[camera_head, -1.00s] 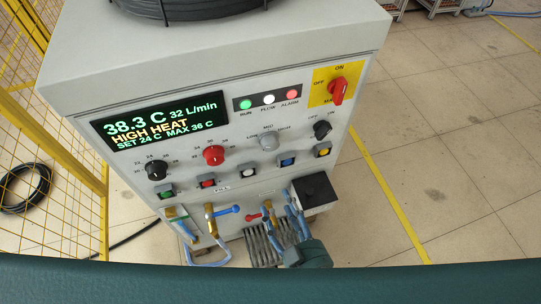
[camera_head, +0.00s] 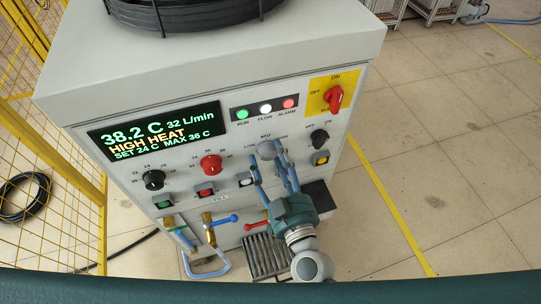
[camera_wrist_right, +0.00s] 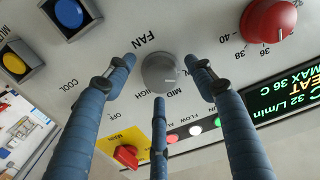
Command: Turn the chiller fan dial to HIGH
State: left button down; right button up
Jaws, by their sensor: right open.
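The chiller fan dial (camera_head: 266,149) is a small grey knob on the front panel, below the lamps, with LOW, MID and HIGH marked around it. In the right wrist view the dial (camera_wrist_right: 160,73) sits centrally, near the FAN and MID labels. Its pointer setting is hard to tell. My right gripper (camera_head: 269,162) is open in front of the panel, its blue fingers reaching up at the dial. In the right wrist view its fingertips (camera_wrist_right: 163,82) are spread around the dial, with gaps showing at the sides. My left gripper is not in view.
A red knob (camera_head: 210,165) and a black knob (camera_head: 153,180) are left of the dial. A black switch (camera_head: 319,137) and red main switch (camera_head: 334,98) are to its right. Push buttons such as the yellow one (camera_head: 321,158) run below. The display (camera_head: 156,132) reads HIGH HEAT.

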jog(key=shift+w, duration=0.25)
jog(key=c, duration=1.1)
jog(key=shift+c, duration=0.2)
